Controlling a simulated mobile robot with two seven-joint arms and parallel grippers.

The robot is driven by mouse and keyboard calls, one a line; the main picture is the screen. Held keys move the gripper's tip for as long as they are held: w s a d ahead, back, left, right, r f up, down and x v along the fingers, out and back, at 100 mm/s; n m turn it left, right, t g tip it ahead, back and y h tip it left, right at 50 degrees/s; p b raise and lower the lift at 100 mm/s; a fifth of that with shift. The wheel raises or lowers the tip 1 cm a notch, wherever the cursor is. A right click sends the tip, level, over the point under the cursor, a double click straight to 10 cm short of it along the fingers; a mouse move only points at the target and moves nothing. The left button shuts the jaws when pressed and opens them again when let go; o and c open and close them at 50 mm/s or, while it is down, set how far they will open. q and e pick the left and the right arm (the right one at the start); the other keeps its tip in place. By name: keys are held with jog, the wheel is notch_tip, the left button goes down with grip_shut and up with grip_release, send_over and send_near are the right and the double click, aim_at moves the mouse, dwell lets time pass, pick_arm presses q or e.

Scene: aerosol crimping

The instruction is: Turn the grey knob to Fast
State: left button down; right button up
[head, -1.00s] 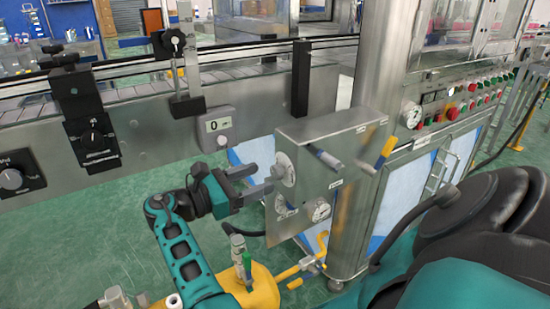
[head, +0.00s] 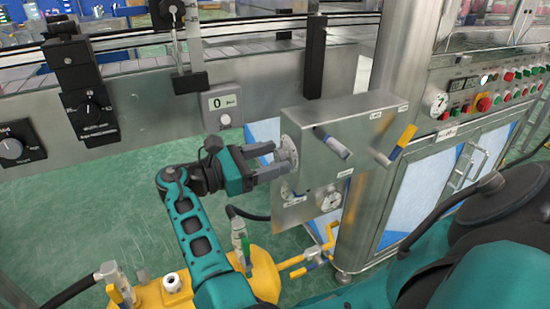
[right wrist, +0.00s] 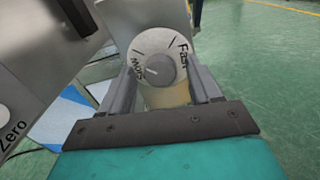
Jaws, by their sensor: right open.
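The grey knob (right wrist: 160,70) sits on a round pale dial plate printed "Fast" at upper right and "Slow" at left in the right wrist view. Its pale mark points left, toward "Slow". In the head view the dial plate (head: 287,152) is on the left side of a steel box (head: 350,125), with the knob mostly hidden by my fingers. My right gripper (head: 277,158) is open at the dial. In the right wrist view its two fingers lie on either side of the knob; I cannot tell whether they touch it. My left gripper is not in view.
A yellow tank (head: 262,275) with valves stands below my right arm.

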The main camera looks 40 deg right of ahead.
dwell(0.3)
jog(key=c, duration=1)
